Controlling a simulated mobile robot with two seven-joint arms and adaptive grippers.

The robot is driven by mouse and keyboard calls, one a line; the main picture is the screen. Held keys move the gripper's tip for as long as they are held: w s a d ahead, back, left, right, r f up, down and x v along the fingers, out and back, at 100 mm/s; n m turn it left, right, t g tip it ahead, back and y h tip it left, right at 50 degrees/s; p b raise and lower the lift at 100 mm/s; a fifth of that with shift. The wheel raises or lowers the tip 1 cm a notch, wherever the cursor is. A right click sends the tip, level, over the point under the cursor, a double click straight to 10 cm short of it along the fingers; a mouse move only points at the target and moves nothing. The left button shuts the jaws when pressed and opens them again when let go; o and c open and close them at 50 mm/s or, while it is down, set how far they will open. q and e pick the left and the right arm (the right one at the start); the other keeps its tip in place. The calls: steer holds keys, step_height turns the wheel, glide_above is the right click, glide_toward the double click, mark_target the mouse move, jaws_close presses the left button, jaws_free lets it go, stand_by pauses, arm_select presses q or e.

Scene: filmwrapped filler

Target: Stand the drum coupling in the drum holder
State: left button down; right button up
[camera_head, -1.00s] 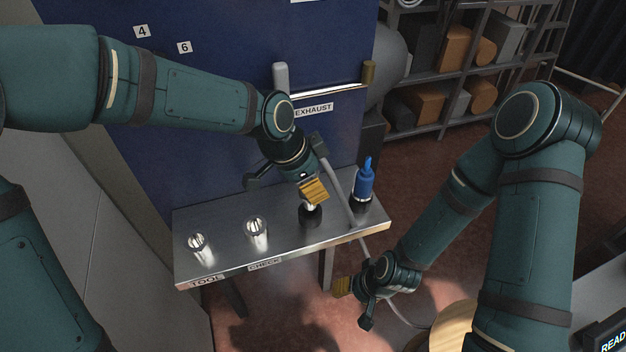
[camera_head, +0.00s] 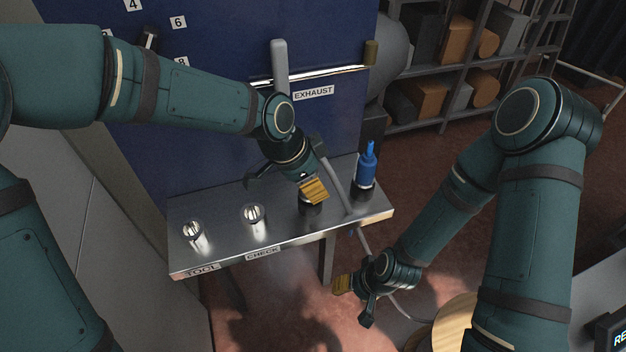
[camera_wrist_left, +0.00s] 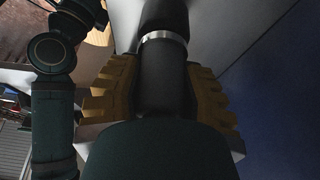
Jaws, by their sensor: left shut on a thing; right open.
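My left gripper (camera_head: 314,191) is above the steel shelf, shut on a dark cylindrical piece. In the left wrist view this piece, seemingly the drum coupling (camera_wrist_left: 165,80), is black with a silver band and sits between the yellow fingers. In the head view the gripper hides most of it. Directly below is a dark round holder (camera_head: 310,208), perhaps the drum holder; whether the coupling is inside it I cannot tell. A grey hose (camera_head: 338,187) passes beside the gripper. My right gripper (camera_head: 341,285) is open and appears empty, in front of the shelf.
Two shiny metal cups (camera_head: 193,236) and (camera_head: 254,215) stand to the left on the shelf (camera_head: 225,242), near the TOOL and CHECK labels. A blue bottle-like tool (camera_head: 366,168) stands upright at its right end. A blue panel (camera_head: 225,100) rises behind.

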arm_select(q)
steer(key=shift+f, duration=0.3)
stand_by(0.9)
steer(key=c, duration=0.6)
jaws_free()
steer(key=shift+o, duration=0.2)
